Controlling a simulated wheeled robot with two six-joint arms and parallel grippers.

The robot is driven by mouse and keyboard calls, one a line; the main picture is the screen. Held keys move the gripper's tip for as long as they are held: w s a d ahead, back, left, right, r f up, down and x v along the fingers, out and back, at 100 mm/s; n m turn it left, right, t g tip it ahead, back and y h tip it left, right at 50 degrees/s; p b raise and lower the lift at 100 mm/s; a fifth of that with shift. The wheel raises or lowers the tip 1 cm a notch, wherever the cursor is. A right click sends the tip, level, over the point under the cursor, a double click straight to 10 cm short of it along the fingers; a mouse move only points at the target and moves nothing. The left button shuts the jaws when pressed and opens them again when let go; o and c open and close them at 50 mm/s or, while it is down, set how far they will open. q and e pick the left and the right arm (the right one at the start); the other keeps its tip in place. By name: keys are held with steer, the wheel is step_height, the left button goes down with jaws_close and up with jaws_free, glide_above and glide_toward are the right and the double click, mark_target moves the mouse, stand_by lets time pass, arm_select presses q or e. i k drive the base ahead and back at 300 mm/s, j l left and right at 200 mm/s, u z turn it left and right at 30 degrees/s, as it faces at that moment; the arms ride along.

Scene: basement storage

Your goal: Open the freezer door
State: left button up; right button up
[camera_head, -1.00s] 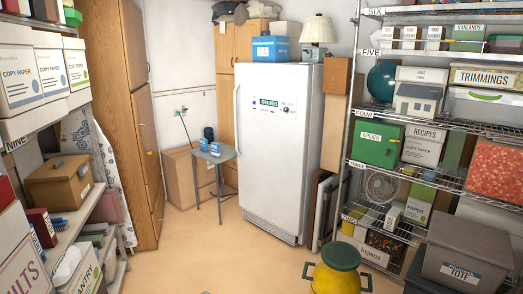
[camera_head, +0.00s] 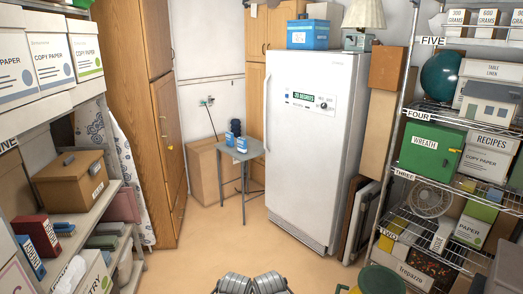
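The freezer (camera_head: 309,150) is a tall white upright unit in the middle right of the head view. Its door is shut, with a long vertical handle (camera_head: 265,112) along the left edge and a green-and-white label high on the front. Two grey ribbed metal parts of mine show at the bottom edge, apparently the ends of my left gripper (camera_head: 236,284) and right gripper (camera_head: 269,284). They are close together, well in front of the freezer and not touching it. Their fingers cannot be made out.
A small grey table (camera_head: 240,153) with blue containers stands left of the freezer. A wooden cabinet (camera_head: 140,110) and loaded shelves are on the left; a wire rack (camera_head: 425,182) is on the right. A green-lidded bin (camera_head: 381,280) is at lower right. Floor (camera_head: 215,245) before the freezer is clear.

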mark_target(306, 144)
steer(key=i+l+z, duration=0.1)
steer(key=i, duration=0.7)
steer(key=i+z, duration=0.1)
steer(key=i, duration=0.7)
steer(key=i+z, duration=0.1)
steer(key=i, duration=0.7)
steer(key=i+j, duration=0.1)
steer(key=i, duration=0.7)
steer(key=i+j+z, duration=0.15)
steer(key=i, duration=0.65)
